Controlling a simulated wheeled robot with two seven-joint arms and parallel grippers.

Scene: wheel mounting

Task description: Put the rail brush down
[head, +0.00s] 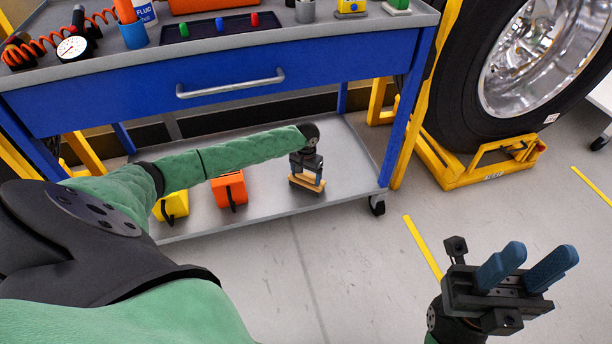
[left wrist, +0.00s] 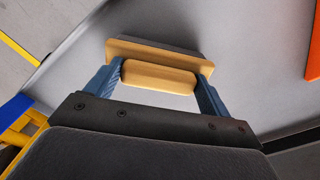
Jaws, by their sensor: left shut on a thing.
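The rail brush (head: 309,183) has a tan wooden body with a dark underside. My left gripper (head: 306,171) is shut on it, over the lower shelf (head: 345,160) of the blue cart. In the left wrist view, the fingers (left wrist: 160,85) grip the ends of the brush's tan handle (left wrist: 158,77), and the wider block (left wrist: 150,50) lies beyond it. The brush is at or just above the grey shelf; I cannot tell whether it touches. My right gripper (head: 526,264) is open and empty, over the floor at the lower right.
An orange box (head: 229,188) and a yellow box (head: 172,206) stand on the shelf left of the brush. The cart's blue drawer front (head: 230,75) overhangs the shelf. A large wheel (head: 460,80) stands in a yellow frame (head: 470,172) at right. The shelf around the brush is clear.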

